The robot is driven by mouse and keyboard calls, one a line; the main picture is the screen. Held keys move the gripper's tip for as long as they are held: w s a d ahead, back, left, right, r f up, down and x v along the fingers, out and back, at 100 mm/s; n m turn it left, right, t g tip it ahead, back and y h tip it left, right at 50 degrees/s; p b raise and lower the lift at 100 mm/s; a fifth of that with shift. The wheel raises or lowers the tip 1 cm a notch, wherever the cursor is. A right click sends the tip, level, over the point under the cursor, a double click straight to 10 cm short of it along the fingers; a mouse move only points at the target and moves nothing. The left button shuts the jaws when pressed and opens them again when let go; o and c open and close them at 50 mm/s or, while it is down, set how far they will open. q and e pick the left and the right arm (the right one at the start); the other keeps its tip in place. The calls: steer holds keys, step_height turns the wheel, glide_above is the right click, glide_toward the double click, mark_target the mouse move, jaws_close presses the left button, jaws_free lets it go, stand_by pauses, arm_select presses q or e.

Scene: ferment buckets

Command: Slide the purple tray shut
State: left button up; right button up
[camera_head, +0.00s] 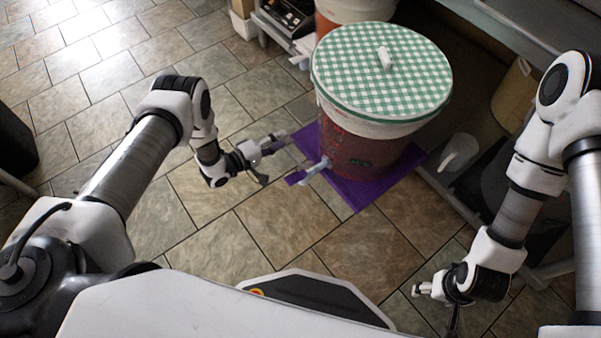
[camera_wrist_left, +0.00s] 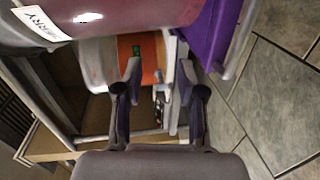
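The purple tray (camera_head: 365,191) lies under a red bucket (camera_head: 365,155) and sticks out from the shelf over the tiled floor. My right gripper (camera_head: 433,302) is at lower right, away from the tray, and looks open and empty.
A green checked lid (camera_head: 381,72) with a white knob covers the bucket. Another orange-red bucket (camera_head: 350,12) stands behind it. The tiled floor left and front of the tray is clear.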

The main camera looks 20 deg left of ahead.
arm_select(q)
steer(key=b, duration=0.2)
glide_toward(293, 155)
steer(key=x, duration=0.3)
steer(key=shift+n+g+y, duration=0.3)
steer(key=shift+y, duration=0.1)
steer(key=b+x, duration=0.2)
steer(key=x, duration=0.4)
steer(key=shift+w+d+f+b, duration=0.1)
steer(key=shift+d+f+b, duration=0.15)
steer(key=shift+b, duration=0.1)
steer(key=shift+w+d+r, duration=0.1)
steer(key=shift+w+d, duration=0.05)
steer(key=shift+w, duration=0.15)
jaws_close()
arm_select(e)
step_height(293, 155, down, 8)
steer(key=shift+r, duration=0.25)
